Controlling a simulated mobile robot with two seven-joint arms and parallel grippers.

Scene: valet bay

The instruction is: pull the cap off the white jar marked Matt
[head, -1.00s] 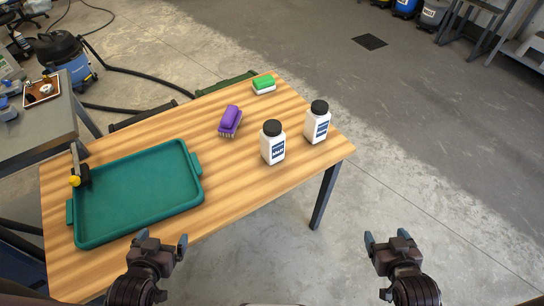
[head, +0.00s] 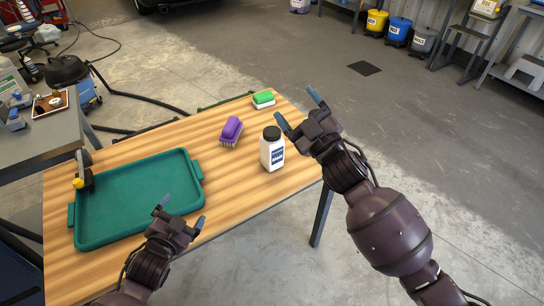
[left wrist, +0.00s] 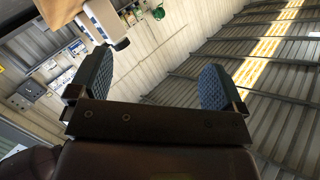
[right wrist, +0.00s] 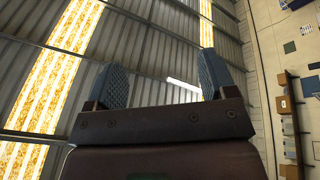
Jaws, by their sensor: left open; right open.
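A white jar (head: 272,154) with a black cap (head: 272,133) and a blue label stands upright on the table; I cannot read the label. A second such jar, seen earlier to its right, is hidden behind my right gripper. My right gripper (head: 299,109) is open over the table's right end, just right of the visible jar in the picture. My left gripper (head: 182,211) is open and empty over the front edge of the tray. Both pairs of fingers stand apart in the left wrist view (left wrist: 155,88) and the right wrist view (right wrist: 160,82).
The wooden table (head: 235,190) holds a green tray (head: 135,200) on the left, a purple brush (head: 231,131) in the middle and a green and white sponge (head: 263,100) at the back. Bare wood lies between tray and jar.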

